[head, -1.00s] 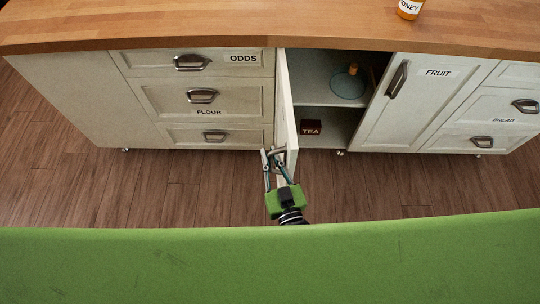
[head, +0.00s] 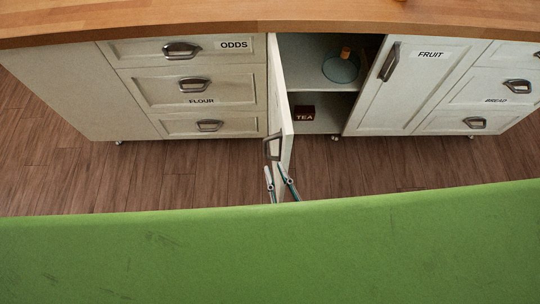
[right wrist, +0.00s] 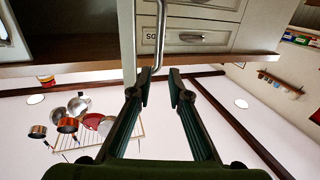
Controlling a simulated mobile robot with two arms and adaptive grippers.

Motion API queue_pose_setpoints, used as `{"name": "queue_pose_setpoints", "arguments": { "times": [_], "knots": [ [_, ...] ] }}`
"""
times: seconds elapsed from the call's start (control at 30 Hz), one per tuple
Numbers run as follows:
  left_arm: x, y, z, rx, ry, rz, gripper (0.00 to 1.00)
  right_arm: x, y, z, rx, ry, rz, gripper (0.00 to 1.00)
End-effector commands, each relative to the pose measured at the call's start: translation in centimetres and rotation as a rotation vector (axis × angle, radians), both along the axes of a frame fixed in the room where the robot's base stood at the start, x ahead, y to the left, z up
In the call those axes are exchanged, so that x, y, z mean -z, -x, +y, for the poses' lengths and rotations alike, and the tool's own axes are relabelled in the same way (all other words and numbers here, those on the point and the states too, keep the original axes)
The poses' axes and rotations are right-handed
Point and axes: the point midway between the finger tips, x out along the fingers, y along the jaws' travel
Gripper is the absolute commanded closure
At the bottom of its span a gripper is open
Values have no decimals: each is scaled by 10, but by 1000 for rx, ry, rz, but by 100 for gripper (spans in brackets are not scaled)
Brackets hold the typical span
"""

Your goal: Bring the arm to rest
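My right gripper (head: 273,168) is in the lower middle of the head view, just below the handle (head: 272,148) of the open cabinet door (head: 287,125). In the right wrist view the gripper (right wrist: 160,72) also shows spread fingers, with the metal door handle (right wrist: 161,35) just beyond the fingertips. The green band of my own body hides the rest of the right arm. My left gripper is in neither view.
The door stands out from the island towards me. The wooden floor (head: 140,180) on the left is clear.

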Motion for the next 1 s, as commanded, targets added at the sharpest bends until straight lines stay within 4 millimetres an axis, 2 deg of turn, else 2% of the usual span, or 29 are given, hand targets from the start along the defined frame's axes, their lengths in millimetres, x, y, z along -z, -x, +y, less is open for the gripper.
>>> {"name": "queue_pose_setpoints", "arguments": {
  "times": [0.1,0.2,0.8,0.87,0.93,1.0],
  "knots": [
    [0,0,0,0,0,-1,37,0,13,-3,0,0,0,83],
    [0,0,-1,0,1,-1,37,-1,18,-5,1,-1,-2,83],
    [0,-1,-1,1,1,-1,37,0,19,-5,0,0,0,83],
    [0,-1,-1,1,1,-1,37,6,19,-5,-3,4,14,83],
    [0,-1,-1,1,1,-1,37,23,21,-6,-12,17,57,83],
    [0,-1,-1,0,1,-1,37,55,26,-8,-27,39,135,83]
  ]
}}
